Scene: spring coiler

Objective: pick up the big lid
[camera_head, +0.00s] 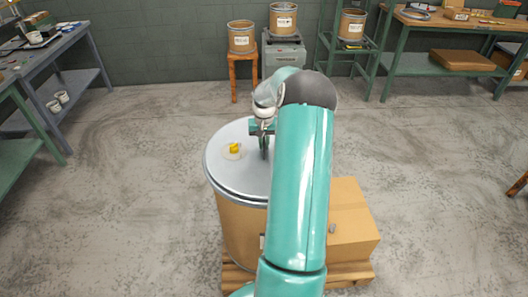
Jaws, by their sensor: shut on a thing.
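The big lid (227,172) is a round, light grey metal disc. It lies flat on top of a large brown drum (237,228) in the middle of the head view. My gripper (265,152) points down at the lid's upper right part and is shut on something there. What is between the fingers is too small and too covered to see clearly, but it is at the lid. My teal arm hides the lid's right side.
A cardboard box (352,225) stands right of the drum on a wooden pallet (352,273). Small drums stand on a stool (242,62) and a grey cabinet (283,55) at the back wall. Workbenches line the left and back right. The concrete floor (135,190) around is clear.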

